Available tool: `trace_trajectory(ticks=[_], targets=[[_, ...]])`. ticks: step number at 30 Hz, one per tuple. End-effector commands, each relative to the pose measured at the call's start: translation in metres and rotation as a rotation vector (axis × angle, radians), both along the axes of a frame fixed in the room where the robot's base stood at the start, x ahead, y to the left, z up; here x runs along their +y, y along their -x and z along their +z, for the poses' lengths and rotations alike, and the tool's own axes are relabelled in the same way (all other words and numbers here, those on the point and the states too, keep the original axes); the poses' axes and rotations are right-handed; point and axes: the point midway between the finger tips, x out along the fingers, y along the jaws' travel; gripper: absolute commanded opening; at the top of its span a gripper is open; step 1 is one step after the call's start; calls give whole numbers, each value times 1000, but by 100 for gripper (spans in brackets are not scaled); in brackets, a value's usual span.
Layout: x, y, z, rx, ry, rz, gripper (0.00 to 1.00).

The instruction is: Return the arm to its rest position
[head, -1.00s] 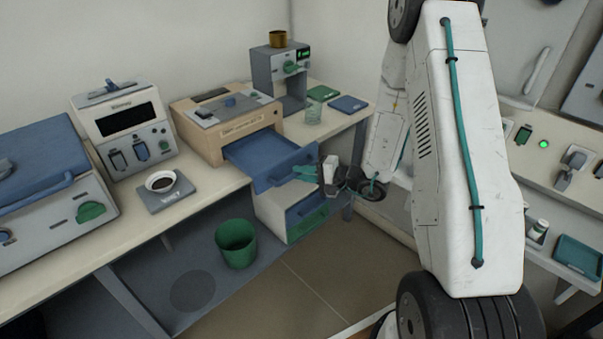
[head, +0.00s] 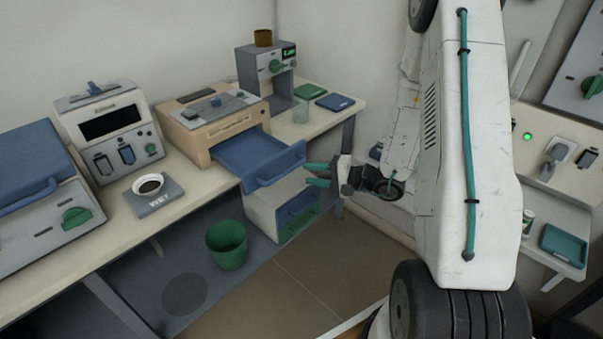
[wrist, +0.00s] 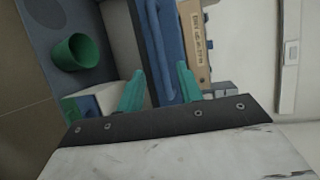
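My gripper (head: 317,175) is at the end of my white arm (head: 462,150), just right of the pulled-out blue drawer (head: 262,180) of the beige machine in the head view. In the wrist view my gripper (wrist: 160,88) shows two teal fingers spread apart with nothing held between them. The blue drawer (wrist: 164,45) shows beyond the fingers; I cannot tell the exact gap to it. My arm is bent, with its large link upright in the right half of the head view.
A green bin (head: 227,245) is below. Right is a shelf with a teal tray (head: 563,246). Floor between is clear.

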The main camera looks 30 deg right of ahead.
Motion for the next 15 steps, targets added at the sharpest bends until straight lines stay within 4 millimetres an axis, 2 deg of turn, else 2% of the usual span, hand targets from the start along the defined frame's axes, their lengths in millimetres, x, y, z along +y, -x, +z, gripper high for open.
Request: trace_trajectory(ticks=[4,15], targets=[[-5,6,1,0,0,1,36],[-5,6,1,0,0,1,36]])
